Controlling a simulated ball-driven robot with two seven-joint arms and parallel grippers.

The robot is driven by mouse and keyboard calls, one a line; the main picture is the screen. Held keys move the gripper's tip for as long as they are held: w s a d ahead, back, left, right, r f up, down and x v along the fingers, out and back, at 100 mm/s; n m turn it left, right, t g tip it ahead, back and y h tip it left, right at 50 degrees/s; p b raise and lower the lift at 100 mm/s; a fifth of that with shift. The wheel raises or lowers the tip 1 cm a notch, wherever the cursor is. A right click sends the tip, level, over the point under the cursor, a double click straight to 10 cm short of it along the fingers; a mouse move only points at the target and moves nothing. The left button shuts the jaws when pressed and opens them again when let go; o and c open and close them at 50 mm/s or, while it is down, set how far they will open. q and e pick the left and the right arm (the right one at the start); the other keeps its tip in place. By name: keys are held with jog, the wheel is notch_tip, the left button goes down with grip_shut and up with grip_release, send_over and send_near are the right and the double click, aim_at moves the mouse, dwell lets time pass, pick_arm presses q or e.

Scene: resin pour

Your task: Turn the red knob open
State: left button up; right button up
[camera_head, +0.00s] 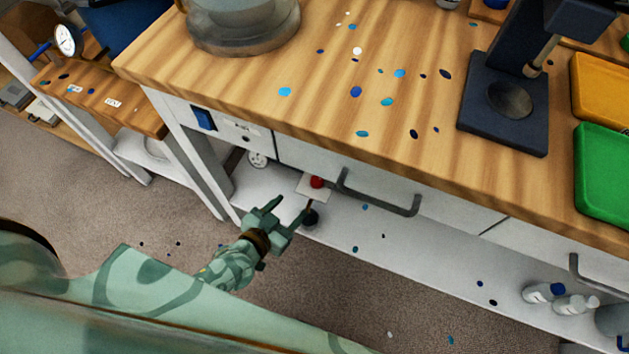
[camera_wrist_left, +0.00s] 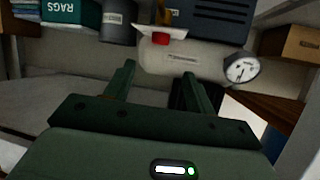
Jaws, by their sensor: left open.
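The red knob (camera_head: 317,182) sits on a small white plate below the front edge of the wooden bench, left of a grey drawer handle. It also shows in the left wrist view (camera_wrist_left: 161,40), at the top centre, beyond the fingertips. My left gripper (camera_head: 289,208) is open and empty, in front of the lower shelf and just short of the knob in the picture. In the left wrist view its two fingers (camera_wrist_left: 160,73) stand apart, with the knob roughly in line with the gap. I see no contact with the knob. My right gripper is not in view.
The wooden bench top (camera_head: 310,100) overhangs the knob. A drawer handle (camera_head: 380,193) juts out close to its right. A pale tank (camera_wrist_left: 178,62) and a dial gauge (camera_wrist_left: 241,68) are near the knob.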

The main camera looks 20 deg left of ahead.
aim_at(315, 182)
pick_arm(q)
jog(key=b+x, duration=0.5)
jog(key=x, duration=0.6)
jog(key=shift+w+d+f, duration=0.1)
jog(key=shift+w+f, duration=0.15)
jog(key=shift+f, duration=0.1)
jog(key=shift+w+d, duration=0.1)
jog(key=shift+w, duration=0.5)
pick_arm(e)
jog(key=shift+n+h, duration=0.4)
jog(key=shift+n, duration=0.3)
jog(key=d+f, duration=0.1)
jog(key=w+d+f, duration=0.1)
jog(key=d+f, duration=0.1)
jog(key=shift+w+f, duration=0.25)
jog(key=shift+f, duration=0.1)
pick_arm(q)
jog(key=c, duration=1)
